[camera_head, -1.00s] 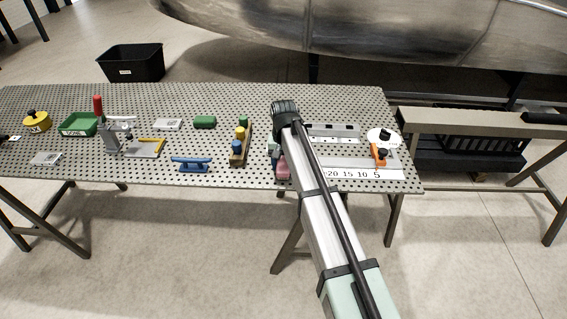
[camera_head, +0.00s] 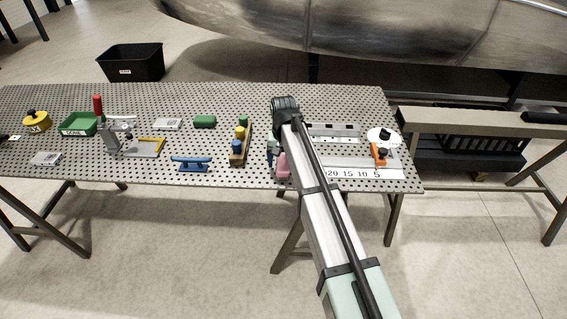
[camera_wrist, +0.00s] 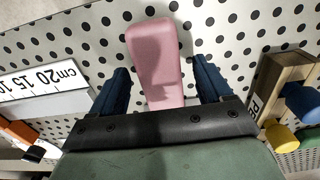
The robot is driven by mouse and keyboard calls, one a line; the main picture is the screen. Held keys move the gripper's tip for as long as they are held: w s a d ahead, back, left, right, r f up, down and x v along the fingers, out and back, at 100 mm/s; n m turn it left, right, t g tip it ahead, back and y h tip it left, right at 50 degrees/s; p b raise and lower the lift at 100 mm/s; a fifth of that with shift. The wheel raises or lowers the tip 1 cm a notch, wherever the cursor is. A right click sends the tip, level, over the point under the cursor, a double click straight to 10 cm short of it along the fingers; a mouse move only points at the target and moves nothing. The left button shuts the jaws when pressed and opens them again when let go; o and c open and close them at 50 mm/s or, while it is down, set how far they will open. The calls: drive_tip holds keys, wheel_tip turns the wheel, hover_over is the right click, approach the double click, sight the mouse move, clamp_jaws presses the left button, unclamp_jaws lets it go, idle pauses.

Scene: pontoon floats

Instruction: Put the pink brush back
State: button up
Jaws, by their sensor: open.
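The pink brush (camera_head: 283,165) is at the front of the perforated table, partly hidden by my arm. In the wrist view the pink brush (camera_wrist: 157,60) lies lengthwise between the two dark blue fingers of my gripper (camera_wrist: 162,75). A gap shows on each side of it, so the fingers are apart from it. Its near end is hidden by the gripper's dark bar. My gripper (camera_head: 273,151) is open and mostly hidden behind my arm in the head view. Whether the brush touches the table is hard to tell.
A wooden rack (camera_head: 236,158) with coloured knobs stands left of my gripper. A white ruler strip (camera_head: 361,174) and an orange clamp (camera_head: 379,156) are to the right. A blue cleat-like handle (camera_head: 192,164) lies further left. The perforated table (camera_head: 215,143) is bare between several items.

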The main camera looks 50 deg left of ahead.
sight(284, 161)
wheel_tip(284, 161, up, 11)
idle(0.4)
idle(0.4)
